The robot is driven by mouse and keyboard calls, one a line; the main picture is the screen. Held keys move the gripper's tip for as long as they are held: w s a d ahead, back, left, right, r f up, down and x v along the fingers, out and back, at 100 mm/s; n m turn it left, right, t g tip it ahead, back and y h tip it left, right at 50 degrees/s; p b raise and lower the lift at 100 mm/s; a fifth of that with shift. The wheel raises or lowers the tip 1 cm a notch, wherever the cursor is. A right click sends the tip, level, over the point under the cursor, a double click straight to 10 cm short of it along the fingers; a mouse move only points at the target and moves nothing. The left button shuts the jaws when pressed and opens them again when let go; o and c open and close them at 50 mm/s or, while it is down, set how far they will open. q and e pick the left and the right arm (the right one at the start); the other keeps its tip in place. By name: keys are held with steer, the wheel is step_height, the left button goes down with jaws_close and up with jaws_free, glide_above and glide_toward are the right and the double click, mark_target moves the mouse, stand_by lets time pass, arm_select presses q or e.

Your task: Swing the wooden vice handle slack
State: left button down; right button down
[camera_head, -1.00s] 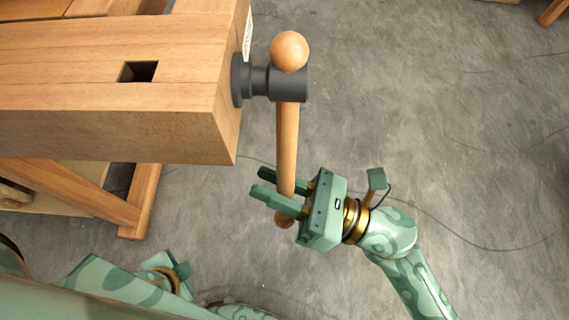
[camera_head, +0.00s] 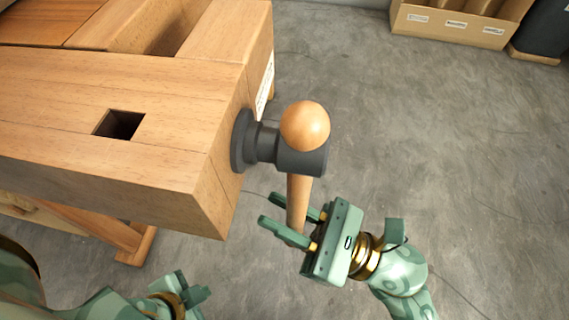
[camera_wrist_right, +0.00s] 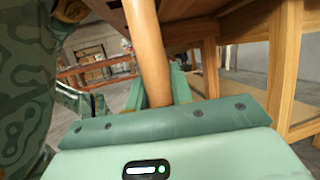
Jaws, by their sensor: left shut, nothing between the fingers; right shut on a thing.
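The wooden vice handle (camera_head: 297,197) is a round rod with a ball end (camera_head: 305,126) on top. It passes through the dark metal hub (camera_head: 300,160) at the end of the bench's vice and runs downward. Its lower end is hidden behind my right gripper. My right gripper (camera_head: 270,209) is shut on the rod below the hub, with a finger on either side. In the right wrist view the rod (camera_wrist_right: 147,45) runs down between the fingers. My left gripper (camera_head: 195,295) is shut and empty at the lower left, below the bench and apart from the handle.
The wooden workbench (camera_head: 130,170) fills the left, with a square hole (camera_head: 119,125) in its top. A cardboard box (camera_head: 450,25) stands at the far upper right beside a dark bin (camera_head: 545,30). The grey floor (camera_head: 420,130) right of the handle is clear.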

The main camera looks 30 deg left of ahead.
steer(key=shift+f, duration=0.1)
steer(key=c, duration=1.2)
jaws_free()
steer(key=shift+a, duration=0.1)
steer(key=shift+c, duration=0.2)
arm_select(q)
steer(key=shift+s+a+f+m+g+y+p, duration=0.3)
steer(key=shift+s+a+f+g+p, duration=0.1)
steer(key=shift+s+a+f+p, duration=0.35)
arm_select(e)
steer(key=v, duration=1.6)
arm_select(q)
steer(key=shift+s+r, duration=0.2)
steer(key=shift+r, duration=0.1)
arm_select(e)
steer(key=shift+f, duration=0.1)
